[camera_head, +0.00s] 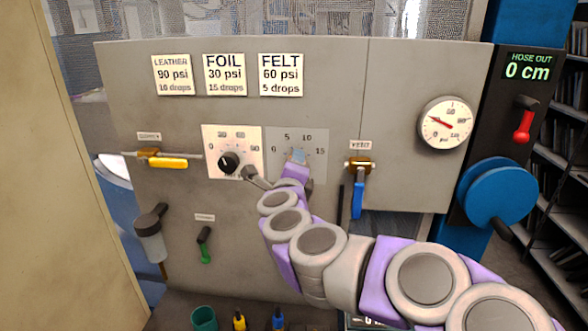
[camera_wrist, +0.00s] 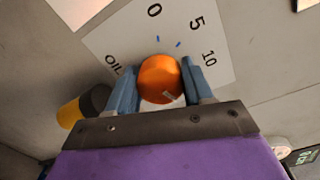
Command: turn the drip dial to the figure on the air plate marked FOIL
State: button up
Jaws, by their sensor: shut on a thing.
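The drip dial is an orange round knob (camera_wrist: 160,78) in the wrist view, on a pale plate (camera_wrist: 128,38) with 0, 5, 10 and the letters OIL. My gripper (camera_wrist: 158,67) is shut on the knob, one blue finger on each side. In the head view my gripper (camera_head: 299,157) covers the knob on the grey plate (camera_head: 277,135), marked 0, 5, 10, 15. I cannot tell which figure the knob points to. The FOIL card (camera_head: 225,75) reads 30 psi, 15 drops.
The LEATHER card (camera_head: 173,75) and FELT card (camera_head: 281,75) flank it. Left of the grey plate is a black pressure knob (camera_head: 228,163). A blue-handled valve (camera_head: 358,196) hangs close right of my gripper. A gauge (camera_head: 446,124) and blue reel (camera_head: 497,191) are farther right.

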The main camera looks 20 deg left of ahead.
jog(key=shift+a+f, duration=0.1)
jog(key=shift+f, duration=0.25)
jog(key=o, duration=1)
jog(key=shift+a+r, duration=0.15)
jog(key=shift+r, duration=0.1)
jog(key=p+v, duration=0.2)
jog(key=v, duration=1.5)
jog(key=shift+s, duration=0.1)
